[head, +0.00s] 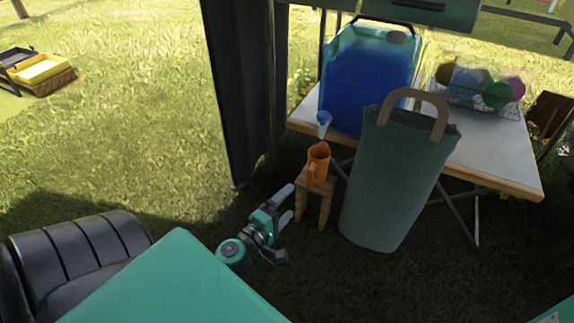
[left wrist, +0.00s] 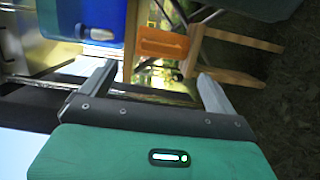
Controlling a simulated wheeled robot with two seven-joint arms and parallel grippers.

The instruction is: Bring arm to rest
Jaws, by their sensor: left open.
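My left gripper (head: 284,205) is open and empty, held in the air in front of a small wooden stool. In the left wrist view its two fingers (left wrist: 155,90) stand wide apart with nothing between them. An orange pitcher (head: 317,165) stands on the stool (head: 325,206), beyond the fingertips and apart from them. The pitcher also shows in the left wrist view (left wrist: 163,43). My right gripper is not in view; only a bit of teal shows at the lower right corner of the head view.
A blue water container (head: 365,75) with a tap stands on a table (head: 500,150), with a wire rack (head: 480,98) of colourful dishes. A tall green bag (head: 395,190) stands before the table. A dark curtain (head: 237,90) hangs behind my gripper. A black seat (head: 75,255) is at left.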

